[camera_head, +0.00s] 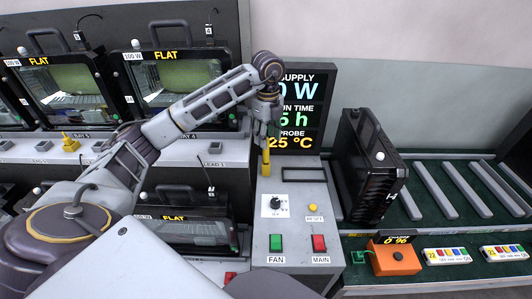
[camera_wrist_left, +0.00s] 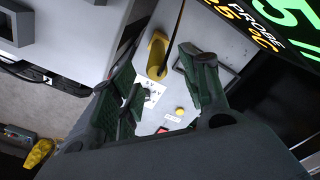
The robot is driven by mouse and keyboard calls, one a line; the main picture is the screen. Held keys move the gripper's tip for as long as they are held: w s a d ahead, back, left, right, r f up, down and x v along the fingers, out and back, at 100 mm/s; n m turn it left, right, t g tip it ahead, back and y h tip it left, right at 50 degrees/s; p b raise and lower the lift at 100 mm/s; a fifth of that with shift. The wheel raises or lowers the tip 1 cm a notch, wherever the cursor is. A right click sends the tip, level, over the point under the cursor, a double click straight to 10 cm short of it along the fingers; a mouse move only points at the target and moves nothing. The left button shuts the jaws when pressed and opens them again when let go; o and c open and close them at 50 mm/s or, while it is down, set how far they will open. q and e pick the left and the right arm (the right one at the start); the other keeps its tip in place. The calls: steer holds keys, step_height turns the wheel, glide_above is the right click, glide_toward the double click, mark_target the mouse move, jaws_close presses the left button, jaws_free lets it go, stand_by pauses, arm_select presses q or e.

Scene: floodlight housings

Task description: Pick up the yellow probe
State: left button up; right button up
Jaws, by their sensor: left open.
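The yellow probe (camera_head: 266,162) stands upright at the back left of the grey control console, below the display. My left gripper (camera_head: 264,132) is just above it, pointing down, and hides its upper part in the head view. In the left wrist view the yellow probe (camera_wrist_left: 157,56) shows beyond the gap between the open green-black fingers of my left gripper (camera_wrist_left: 168,85), with a dark cable running up from it. The fingers look clear of it; the exact distance is hard to tell. My right gripper is not in view.
The console (camera_head: 262,222) carries a dial, a yellow reset button and green and red switches. The lit display (camera_head: 298,105) stands close behind. Another yellow piece (camera_head: 70,143) sits on the left shelf.

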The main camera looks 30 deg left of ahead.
mark_target(266, 151)
arm_select(q)
steer(key=shift+f, duration=0.9)
steer(key=shift+f, duration=0.1)
steer(key=shift+a+f, duration=0.15)
steer(key=shift+f, duration=1.1)
steer(key=shift+a+f, duration=0.15)
steer(key=shift+f, duration=1.1)
jaws_close()
steer(key=shift+r, duration=5.05)
